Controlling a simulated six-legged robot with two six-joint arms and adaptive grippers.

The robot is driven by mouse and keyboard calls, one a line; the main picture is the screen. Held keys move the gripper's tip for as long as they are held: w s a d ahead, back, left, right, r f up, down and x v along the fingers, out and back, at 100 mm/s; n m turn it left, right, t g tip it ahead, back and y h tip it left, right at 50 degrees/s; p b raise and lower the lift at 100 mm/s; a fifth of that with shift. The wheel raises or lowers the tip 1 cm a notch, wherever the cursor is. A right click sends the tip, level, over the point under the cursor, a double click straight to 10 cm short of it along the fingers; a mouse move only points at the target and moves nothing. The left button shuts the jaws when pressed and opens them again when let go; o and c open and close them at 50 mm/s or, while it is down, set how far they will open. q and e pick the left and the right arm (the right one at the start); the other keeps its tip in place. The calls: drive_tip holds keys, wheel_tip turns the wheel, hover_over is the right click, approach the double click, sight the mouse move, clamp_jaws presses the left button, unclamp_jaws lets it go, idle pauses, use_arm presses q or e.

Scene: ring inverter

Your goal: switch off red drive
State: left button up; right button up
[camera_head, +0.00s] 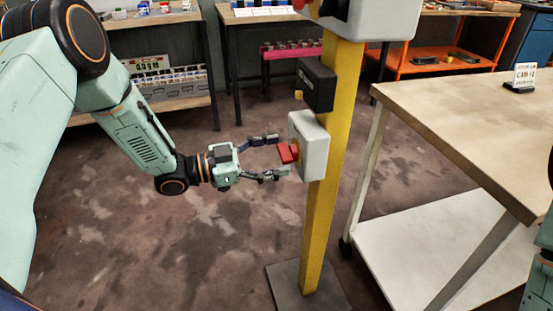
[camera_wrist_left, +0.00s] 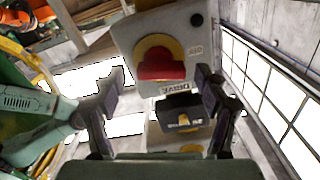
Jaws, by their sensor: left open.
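A red switch handle (camera_head: 288,153) sits on a pale grey box on a yellow post (camera_head: 330,150). In the left wrist view the red handle (camera_wrist_left: 161,66) lies in front of a yellow disc (camera_wrist_left: 158,45) on the grey box (camera_wrist_left: 130,40). My left gripper (camera_head: 281,156) is open, one finger above the red handle and one below it. In the left wrist view its fingers stand apart, left and right of the handle, with gaps on both sides. I see no clear contact. My right gripper is not in view.
A black box (camera_head: 316,84) with a yellow knob is on the post above the red switch, with a larger grey box (camera_head: 375,18) higher up. A wooden table (camera_head: 470,120) stands to the right of the post. The floor (camera_head: 130,235) left of the post is clear.

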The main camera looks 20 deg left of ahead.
use_arm(q)
drive_tip(key=shift+w+d, duration=0.25)
drive_tip(key=shift+w, duration=0.05)
drive_tip(key=shift+c, duration=0.3)
